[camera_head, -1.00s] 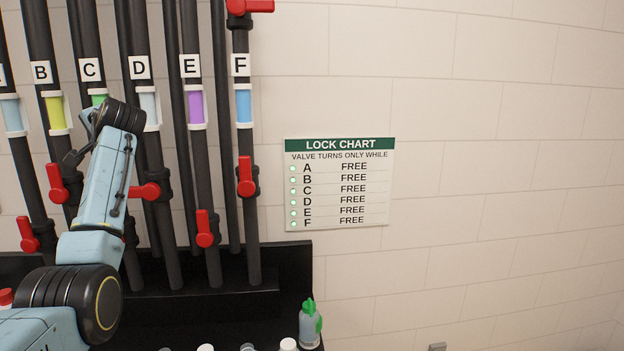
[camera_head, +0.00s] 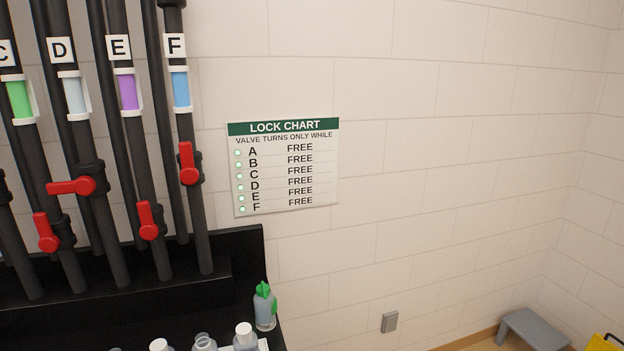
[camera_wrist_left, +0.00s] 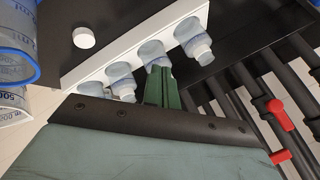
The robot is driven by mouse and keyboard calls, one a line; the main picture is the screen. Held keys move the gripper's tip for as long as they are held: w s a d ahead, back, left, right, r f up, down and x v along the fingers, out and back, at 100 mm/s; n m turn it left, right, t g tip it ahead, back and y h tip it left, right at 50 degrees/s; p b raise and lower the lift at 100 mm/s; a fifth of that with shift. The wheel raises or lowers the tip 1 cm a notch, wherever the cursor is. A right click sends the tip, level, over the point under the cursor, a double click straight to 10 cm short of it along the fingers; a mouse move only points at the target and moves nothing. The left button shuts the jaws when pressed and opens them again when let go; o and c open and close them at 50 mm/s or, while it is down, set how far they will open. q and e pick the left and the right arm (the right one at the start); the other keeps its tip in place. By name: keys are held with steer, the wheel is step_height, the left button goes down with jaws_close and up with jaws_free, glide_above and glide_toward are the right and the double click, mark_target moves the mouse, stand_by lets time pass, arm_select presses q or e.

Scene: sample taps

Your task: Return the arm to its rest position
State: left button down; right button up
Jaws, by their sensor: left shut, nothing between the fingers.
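My left gripper (camera_wrist_left: 162,88) shows in the left wrist view with its green fingers together and nothing between them. Beyond the fingertips, small capped bottles (camera_wrist_left: 190,35) stand along a white rack (camera_wrist_left: 100,70). I cannot tell whether the fingers touch any bottle. Neither arm shows in the head view now. The black pipes there carry red valves, one under F (camera_head: 188,165), one under E (camera_head: 150,220) and one under D (camera_head: 72,187). The lock chart (camera_head: 285,168) reads FREE for A to F. My right gripper is not in view.
A green-topped bottle (camera_head: 264,308) stands at the right end of the black bench (camera_head: 245,245). A loose white cap (camera_wrist_left: 83,37) and blue-marked containers (camera_wrist_left: 18,45) show in the wrist view. A grey stool (camera_head: 532,328) stands at the far right.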

arm_select(q)
steer(key=s+d+f+n+g+h, duration=0.1)
steer(key=s+d+f+g+h, duration=0.1)
steer(key=s+d, duration=0.65)
steer(key=s+d+f+n+g+h, duration=0.1)
steer(key=s+d+f+h, duration=0.15)
steer(key=s, duration=1.05)
step_height(320, 180, down, 32)
steer(key=s+g+b, duration=0.1)
steer(key=s+b, duration=0.1)
steer(key=b, duration=0.6)
steer(key=s+a+f+b, duration=0.1)
steer(key=s+f+b, duration=0.2)
steer(key=s+f, duration=0.5)
steer(key=s+a+f+g+b, duration=0.1)
steer(key=s+f+b, duration=0.2)
steer(key=s+f, duration=0.5)
step_height(320, 180, down, 6)
steer(key=shift+a+r+m+g, duration=0.2)
steer(key=shift+r+m+g, duration=0.1)
steer(key=shift+m, duration=0.1)
